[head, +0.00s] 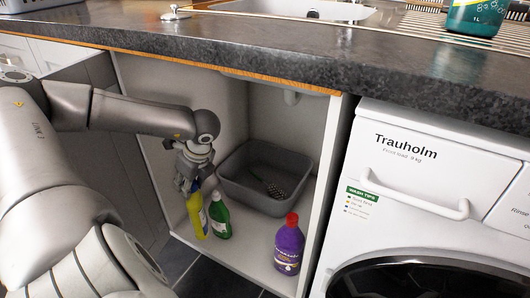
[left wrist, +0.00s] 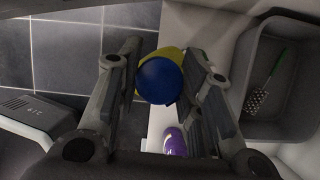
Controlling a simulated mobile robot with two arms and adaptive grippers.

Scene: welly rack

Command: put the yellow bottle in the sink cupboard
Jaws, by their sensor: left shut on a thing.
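The yellow bottle (head: 196,214) is upright, inside the left front of the open sink cupboard (head: 222,262), next to a green bottle. My left gripper (head: 190,182) is shut on its top from above. In the left wrist view the bottle's blue cap (left wrist: 160,80) and a little of its yellow body (left wrist: 168,51) show between the fingers (left wrist: 160,88). Whether the bottle's base touches the cupboard floor I cannot tell. My right gripper is in neither view.
A green bottle (head: 219,217) stands right beside the yellow one. A purple bottle (head: 289,246) with a red cap stands at the cupboard's front right. A grey basin (head: 238,190) with a brush (head: 273,188) fills the back. The worktop (head: 260,48) overhangs above; a washing machine (head: 420,190) is at right.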

